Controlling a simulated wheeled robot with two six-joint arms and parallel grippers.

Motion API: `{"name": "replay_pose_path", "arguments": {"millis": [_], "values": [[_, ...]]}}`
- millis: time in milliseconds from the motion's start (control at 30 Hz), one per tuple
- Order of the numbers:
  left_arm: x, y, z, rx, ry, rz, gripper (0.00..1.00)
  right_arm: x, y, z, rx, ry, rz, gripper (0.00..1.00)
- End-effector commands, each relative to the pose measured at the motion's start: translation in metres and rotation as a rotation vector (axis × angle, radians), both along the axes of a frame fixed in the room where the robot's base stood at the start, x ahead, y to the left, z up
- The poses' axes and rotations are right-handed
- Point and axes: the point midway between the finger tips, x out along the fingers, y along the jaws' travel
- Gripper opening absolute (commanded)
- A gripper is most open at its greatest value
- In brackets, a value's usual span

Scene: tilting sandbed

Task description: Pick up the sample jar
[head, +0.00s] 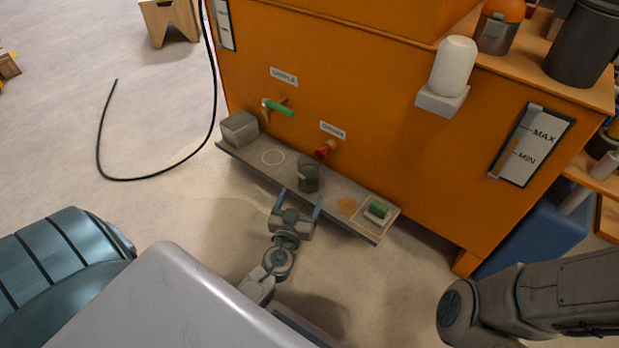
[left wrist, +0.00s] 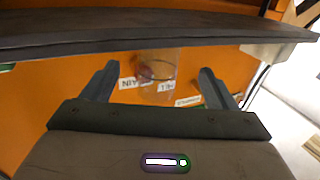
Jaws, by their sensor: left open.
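The sample jar (head: 308,176) is a small clear, greyish jar standing on the grey shelf (head: 245,158) below the red drain tap (head: 325,149). My left gripper (head: 299,199) is open in front of the jar, its two fingers pointing toward it. In the left wrist view, which looks upside down, the see-through jar (left wrist: 156,68) appears between the spread fingertips of the open left gripper (left wrist: 158,72). I cannot tell whether the fingers reach around it. A green-handled sample tap (head: 278,107) is on the orange wall. My right gripper is out of view.
A grey block (head: 239,128) sits at the shelf's left end, near a drawn circle (head: 272,157). A green-topped item (head: 378,209) lies in a marked square at its right end. The orange tank (head: 370,110) rises behind. A black hose (head: 142,178) lies on the floor.

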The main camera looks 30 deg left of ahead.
Motion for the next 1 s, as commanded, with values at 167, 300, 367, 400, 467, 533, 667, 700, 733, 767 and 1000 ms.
{"name": "replay_pose_path", "arguments": {"millis": [167,300,367,400,467,533,667,700,733,767,1000], "values": [[0.029,0.01,0.003,0.001,-0.002,0.0,0.8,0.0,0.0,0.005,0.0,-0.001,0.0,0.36],[0.042,0.014,0.003,0.001,0.0,0.0,0.8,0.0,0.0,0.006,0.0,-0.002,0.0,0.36],[0.045,0.015,0.003,0.0,0.0,0.0,0.8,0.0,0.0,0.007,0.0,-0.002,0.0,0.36],[0.048,0.016,0.004,0.001,0.001,0.0,0.8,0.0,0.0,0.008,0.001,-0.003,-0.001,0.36],[0.055,0.018,0.008,0.001,-0.001,0.0,0.8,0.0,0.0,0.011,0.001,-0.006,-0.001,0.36],[0.065,0.021,0.012,0.001,-0.001,0.0,0.8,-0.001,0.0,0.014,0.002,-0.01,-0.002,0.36],[0.083,0.027,0.012,0.0,0.0,0.0,0.8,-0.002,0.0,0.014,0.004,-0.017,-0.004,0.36],[0.087,0.028,0.012,0.001,0.001,0.0,0.8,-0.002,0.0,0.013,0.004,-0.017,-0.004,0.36],[0.089,0.029,0.011,0.001,0.001,0.0,0.8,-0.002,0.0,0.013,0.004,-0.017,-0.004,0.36],[0.091,0.029,0.011,0.001,0.001,0.0,0.8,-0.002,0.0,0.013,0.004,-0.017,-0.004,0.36],[0.093,0.03,0.011,0.001,0.001,0.0,0.8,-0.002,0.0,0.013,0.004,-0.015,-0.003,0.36]]}}
